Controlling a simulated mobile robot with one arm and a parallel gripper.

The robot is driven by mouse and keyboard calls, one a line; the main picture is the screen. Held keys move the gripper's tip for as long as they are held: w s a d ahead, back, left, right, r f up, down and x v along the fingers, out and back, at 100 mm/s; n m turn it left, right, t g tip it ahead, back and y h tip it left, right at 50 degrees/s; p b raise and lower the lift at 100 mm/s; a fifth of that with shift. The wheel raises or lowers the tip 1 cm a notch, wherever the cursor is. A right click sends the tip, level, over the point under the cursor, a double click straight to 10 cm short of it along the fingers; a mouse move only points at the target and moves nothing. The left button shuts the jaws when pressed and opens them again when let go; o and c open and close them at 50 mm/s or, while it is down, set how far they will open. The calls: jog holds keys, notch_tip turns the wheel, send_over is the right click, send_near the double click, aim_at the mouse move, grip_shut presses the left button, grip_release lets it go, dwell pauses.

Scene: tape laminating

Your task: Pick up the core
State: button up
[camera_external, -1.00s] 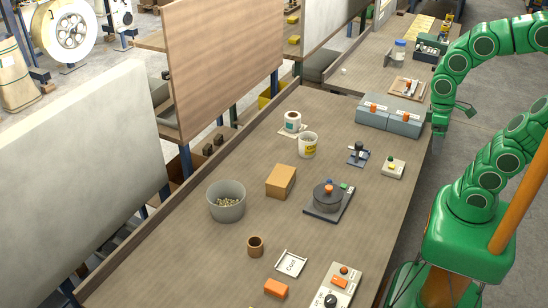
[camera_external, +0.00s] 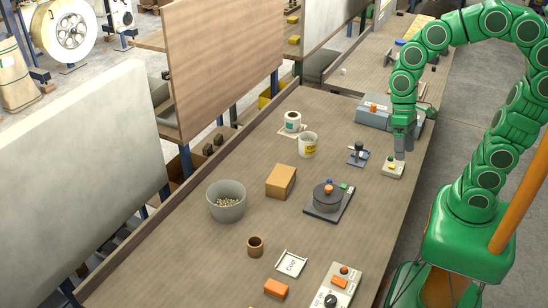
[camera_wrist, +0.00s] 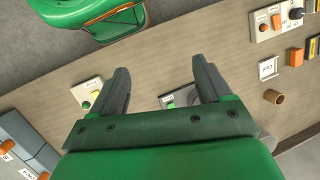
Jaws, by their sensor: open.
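The core (camera_external: 255,246) is a short brown hollow cylinder standing upright on the bench, near the front left of the external view. In the wrist view the core (camera_wrist: 274,97) shows at the right, outside the space between the fingers. A white tray labelled "Core" (camera_external: 291,263) lies to its right. My gripper (camera_external: 403,152) is open and points down above the small box with green and yellow buttons (camera_external: 393,168), well up and right of the core. In the wrist view my fingers (camera_wrist: 163,82) are spread, with nothing between them.
An orange block (camera_external: 276,288) and a control box (camera_external: 340,287) lie nearby. The bench left of the core is clear.

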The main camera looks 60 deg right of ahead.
jog(key=w+a+f+m+g+y, duration=0.1)
jog(key=w+a+f+m+y, duration=0.15)
jog(key=w+a, duration=0.7)
jog(key=m+y, duration=0.8)
jog(key=m, duration=0.2)
send_near(254, 253)
jog(key=shift+a+f+h, duration=0.25)
jog(key=shift+a, duration=0.5)
jog(key=shift+x, duration=3.95)
jog(key=shift+s+r, duration=0.1)
jog(key=c, duration=1)
